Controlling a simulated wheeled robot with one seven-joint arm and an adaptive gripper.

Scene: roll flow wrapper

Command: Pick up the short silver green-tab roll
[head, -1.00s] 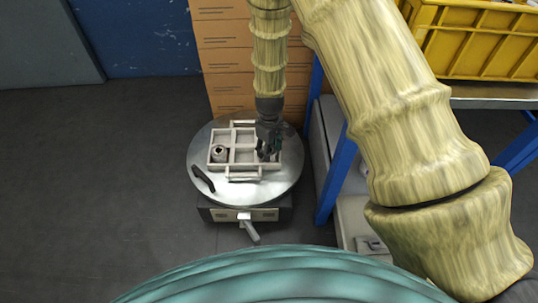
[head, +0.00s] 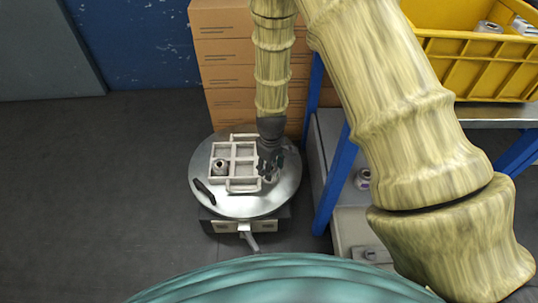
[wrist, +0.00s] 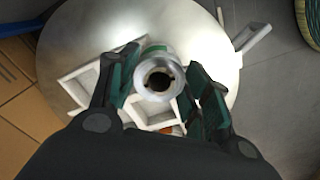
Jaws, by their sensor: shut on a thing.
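A short silver roll (wrist: 158,76) with a dark hollow core and a bit of green on its upper side sits between the fingers of my gripper (wrist: 160,88) in the wrist view. The fingers are closed on its sides. In the head view my gripper (head: 269,170) points down at the right part of the pale divided tray (head: 232,145). The roll is mostly hidden by the fingers there. The tray stands on a round metal turntable (head: 284,195). The wrist view shows the tray (wrist: 82,85) beneath the roll.
Another roll (head: 220,164) stands in a left compartment of the tray. A dark handle-like piece (head: 203,191) lies on the turntable's left edge. Stacked cardboard boxes (head: 225,70) stand behind. A blue-framed rack (head: 340,170) with a yellow crate (head: 470,68) is at right. Floor at left is clear.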

